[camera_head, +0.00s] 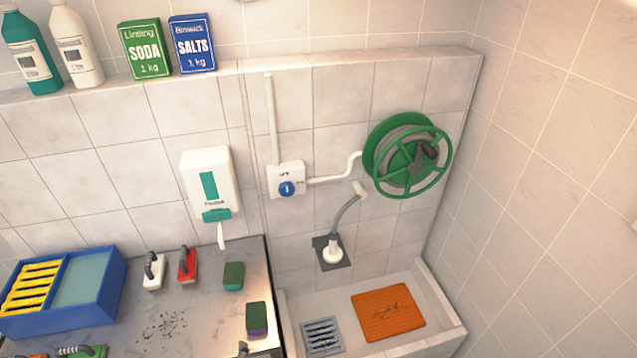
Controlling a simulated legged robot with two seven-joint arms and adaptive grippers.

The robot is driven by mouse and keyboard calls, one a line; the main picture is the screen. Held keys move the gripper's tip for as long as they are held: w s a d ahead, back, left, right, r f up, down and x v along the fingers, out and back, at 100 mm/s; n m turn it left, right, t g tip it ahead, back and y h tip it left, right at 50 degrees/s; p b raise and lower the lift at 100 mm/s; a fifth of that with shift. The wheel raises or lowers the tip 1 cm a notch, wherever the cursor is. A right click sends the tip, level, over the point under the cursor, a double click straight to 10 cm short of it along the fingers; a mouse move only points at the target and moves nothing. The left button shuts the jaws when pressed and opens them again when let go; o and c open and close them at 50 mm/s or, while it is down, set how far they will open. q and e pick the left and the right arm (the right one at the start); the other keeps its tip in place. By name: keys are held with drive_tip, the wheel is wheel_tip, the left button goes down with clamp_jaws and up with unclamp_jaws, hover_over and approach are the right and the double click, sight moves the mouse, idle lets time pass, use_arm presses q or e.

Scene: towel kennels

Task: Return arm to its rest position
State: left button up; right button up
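Neither of my grippers can be made out in the head view, and no arm of mine clearly shows. A small dark shape at the bottom edge of the counter is cut off, and I cannot tell what it is. The grey counter (190,290) fills the lower left. On it lie a white-handled brush (153,272), a red brush (187,266) and two green sponges, one farther back (233,276) and one near the right edge (257,319). A green brush (82,352) is partly cut off at the bottom left.
A blue tray (95,312) with a yellow rack stands on the counter's left. Right of the counter is a basin (440,331) with an orange mat (388,314) and a drain grate (323,337). A green hose reel (407,158) and a soap dispenser (210,183) project from the wall.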

use_arm(q)
drive_tip(key=s+d+f+n+g+h, duration=0.1)
drive_tip(key=s+n+g+h, duration=0.15)
drive_tip(key=s+n, duration=0.7)
drive_tip(key=s+f+n+g+h, duration=0.15)
drive_tip(key=s+n+g, duration=0.25)
drive_tip(key=s+n, duration=0.55)
wheel_tip(320, 180, down, 25)
drive_tip(key=w+n+g+b, duration=0.1)
drive_tip(key=w+n+b, duration=0.1)
drive_tip(key=s+a+f+g+b, duration=0.1)
drive_tip(key=s+a+f, duration=0.1)
drive_tip(key=s+f, duration=1.6)
drive_tip(key=shift+s+f+y+b, duration=0.3)
drive_tip(key=shift+s+f, duration=0.1)
drive_tip(key=shift+f, duration=1.05)
use_arm(e)
drive_tip(key=shift+s+a+f, duration=0.1)
drive_tip(key=shift+s+f, duration=0.1)
drive_tip(key=shift+f, duration=0.7)
drive_tip(key=shift+s+f, duration=0.15)
drive_tip(key=shift+f, duration=0.7)
